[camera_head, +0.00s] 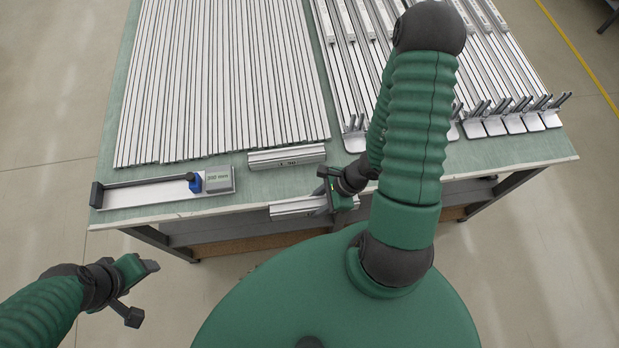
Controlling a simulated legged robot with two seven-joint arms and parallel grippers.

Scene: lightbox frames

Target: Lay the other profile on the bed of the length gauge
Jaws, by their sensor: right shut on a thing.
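The length gauge (150,193) lies along the front left edge of the table, with a black end stop at its left and a blue part and a grey label plate at its right. Its bed looks empty. One short silver profile (286,157) lies on the table just right of the gauge. My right gripper (333,196) is shut on another short silver profile (297,208), held level by its right part at the table's front edge. Whether it touches the table I cannot tell. My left gripper (143,291) is open and empty, out in front of the table.
Long silver profiles (225,80) lie side by side behind the gauge on the green table (275,183). More long pieces with grey brackets (510,120) fill the right side. A narrow strip of tabletop at the front is bare.

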